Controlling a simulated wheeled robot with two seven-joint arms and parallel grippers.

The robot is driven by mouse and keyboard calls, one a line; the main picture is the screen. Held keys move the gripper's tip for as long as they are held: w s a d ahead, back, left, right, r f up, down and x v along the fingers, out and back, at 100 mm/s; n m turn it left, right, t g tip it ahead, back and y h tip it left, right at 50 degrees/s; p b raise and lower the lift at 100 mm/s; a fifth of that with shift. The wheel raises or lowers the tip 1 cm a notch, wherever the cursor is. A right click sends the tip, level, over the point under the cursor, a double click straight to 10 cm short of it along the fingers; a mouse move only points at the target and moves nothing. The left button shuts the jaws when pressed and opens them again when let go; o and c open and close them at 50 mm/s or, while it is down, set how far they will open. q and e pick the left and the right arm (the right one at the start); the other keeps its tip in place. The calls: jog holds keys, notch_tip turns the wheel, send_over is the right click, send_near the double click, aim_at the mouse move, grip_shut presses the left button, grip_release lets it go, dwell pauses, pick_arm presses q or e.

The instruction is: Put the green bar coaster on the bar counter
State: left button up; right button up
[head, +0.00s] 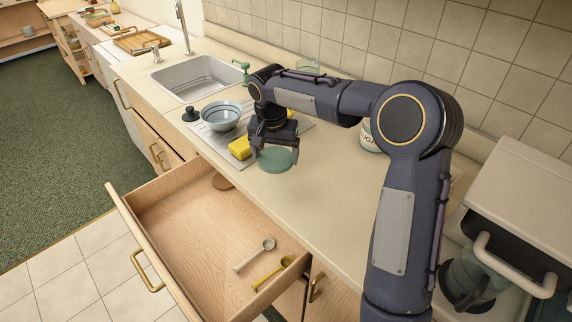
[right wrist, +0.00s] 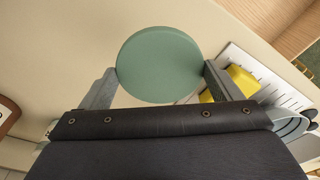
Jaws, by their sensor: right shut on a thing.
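The green bar coaster (head: 275,160) is a flat round disc. It is between the fingers of my right gripper (head: 274,153), over or at the surface of the bar counter (head: 330,205). In the right wrist view the coaster (right wrist: 158,62) sits between the two grey fingers of the gripper (right wrist: 160,75), which is shut on its edges. I cannot tell whether the coaster touches the counter or hangs just above it. My left gripper is not in view.
A yellow sponge (head: 240,148) and a bowl (head: 221,115) stand left of the gripper by the sink (head: 195,78). An open drawer (head: 205,235) juts out in front, holding two scoops. A coffee maker (head: 478,270) stands at right. The counter front is clear.

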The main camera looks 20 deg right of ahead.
aim_at(282, 155)
jog(key=d+f, duration=0.2)
jog(key=shift+w+d+f, duration=0.15)
jog(key=shift+w+f, duration=0.05)
jog(key=shift+f, duration=0.2)
jog(key=shift+d+f, duration=0.2)
jog(key=shift+f, duration=1.55)
jog(key=shift+f, duration=0.15)
jog(key=shift+f, duration=0.15)
jog(key=o, duration=0.8)
